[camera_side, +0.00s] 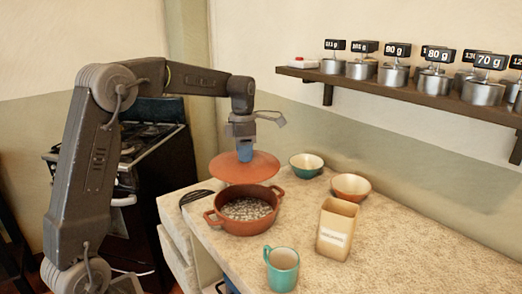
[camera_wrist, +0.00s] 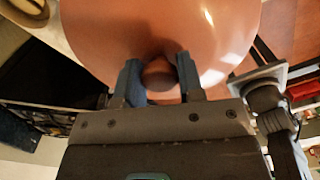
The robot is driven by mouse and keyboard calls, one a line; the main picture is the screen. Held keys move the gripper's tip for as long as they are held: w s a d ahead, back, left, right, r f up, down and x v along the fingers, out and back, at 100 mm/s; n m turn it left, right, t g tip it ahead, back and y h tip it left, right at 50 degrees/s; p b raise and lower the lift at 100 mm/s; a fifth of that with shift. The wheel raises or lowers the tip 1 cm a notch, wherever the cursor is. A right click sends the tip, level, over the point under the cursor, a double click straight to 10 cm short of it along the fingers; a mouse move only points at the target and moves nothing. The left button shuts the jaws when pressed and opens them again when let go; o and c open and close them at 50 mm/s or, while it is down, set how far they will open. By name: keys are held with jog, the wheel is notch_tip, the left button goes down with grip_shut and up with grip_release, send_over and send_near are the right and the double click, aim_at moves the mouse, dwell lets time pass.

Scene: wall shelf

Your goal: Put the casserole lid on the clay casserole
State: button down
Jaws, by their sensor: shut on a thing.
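The clay casserole (camera_side: 244,228) is a reddish-brown two-handled pot on the counter in the side view, open at the top, with greyish speckled contents. The casserole lid (camera_side: 245,169) is a terracotta disc held roughly level above and behind the pot, apart from it. My gripper (camera_side: 245,152) is above the lid, shut on its knob. In the wrist view, the lid (camera_wrist: 215,40) fills the upper middle, and the two blue fingers of my gripper (camera_wrist: 160,80) are on either side of the round knob. The pot cannot be made out in the wrist view.
A teal bowl (camera_side: 306,165) and an orange bowl (camera_side: 350,187) stand behind and right of the pot. A tan box (camera_side: 337,228) and a teal mug (camera_side: 281,268) stand nearer. A wall shelf (camera_side: 420,97) holds several weighted pots. A stove (camera_side: 150,150) is at left. The counter's right side is clear.

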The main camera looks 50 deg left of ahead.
aim_at(245, 165)
notch_tip(245, 165, down, 10)
jog(key=shift+f, duration=0.15)
dwell(0.7)
jog(key=shift+f, duration=0.55)
dwell(1.6)
jog(key=shift+c, duration=1.3)
grip_release()
jog(key=shift+r, duration=3.5)
jog(key=shift+d, duration=0.1)
